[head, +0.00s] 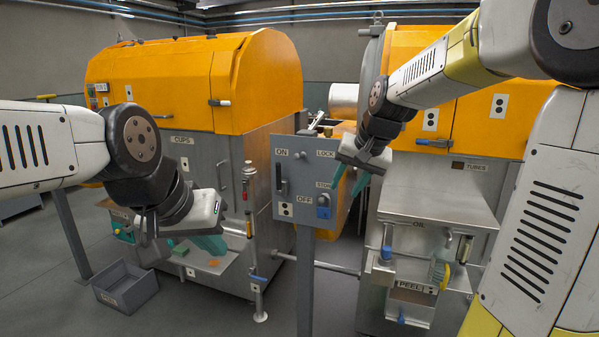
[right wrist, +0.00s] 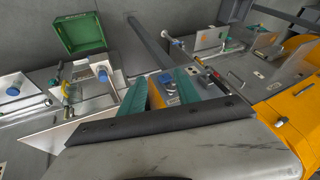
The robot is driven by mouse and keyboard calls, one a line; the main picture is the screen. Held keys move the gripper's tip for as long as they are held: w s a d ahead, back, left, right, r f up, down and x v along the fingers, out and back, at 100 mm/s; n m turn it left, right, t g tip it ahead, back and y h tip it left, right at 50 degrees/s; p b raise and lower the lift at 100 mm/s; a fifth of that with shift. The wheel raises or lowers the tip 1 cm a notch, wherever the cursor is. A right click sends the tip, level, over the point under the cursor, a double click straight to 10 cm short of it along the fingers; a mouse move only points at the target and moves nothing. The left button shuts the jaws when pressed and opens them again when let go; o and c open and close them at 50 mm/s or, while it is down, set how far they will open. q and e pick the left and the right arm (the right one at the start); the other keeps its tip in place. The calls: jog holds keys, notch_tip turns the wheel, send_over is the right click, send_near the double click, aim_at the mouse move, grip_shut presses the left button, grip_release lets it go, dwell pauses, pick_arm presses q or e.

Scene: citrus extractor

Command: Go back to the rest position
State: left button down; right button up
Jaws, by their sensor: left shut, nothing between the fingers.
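My left gripper (head: 212,245) hangs at the lower left in the head view, in front of the left machine's lower shelf. Its teal fingers are together with nothing held. My right gripper (head: 350,183) is in front of the right part of the grey control panel (head: 297,180). Its teal fingers are apart and empty; they also show in the right wrist view (right wrist: 162,92), with the panel's blue padlock (right wrist: 167,79) seen between them. In the head view the padlock (head: 323,208) hangs on the panel below and left of the right gripper.
The left machine (head: 200,75) and right machine (head: 455,115) have orange covers. A grey bin (head: 125,288) stands on the floor at left. A peel drawer (head: 410,297) and a yellow brush (head: 441,273) are at lower right. A green tray (right wrist: 82,33) shows in the wrist view.

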jog(key=s+d+f+n, duration=0.1)
jog(key=s+d+n, duration=0.1)
jog(key=s, duration=2)
jog(key=shift+s+d+n+t+h, duration=0.3)
jog(key=shift+s+d+n+t, duration=0.1)
jog(key=shift+n, duration=0.1)
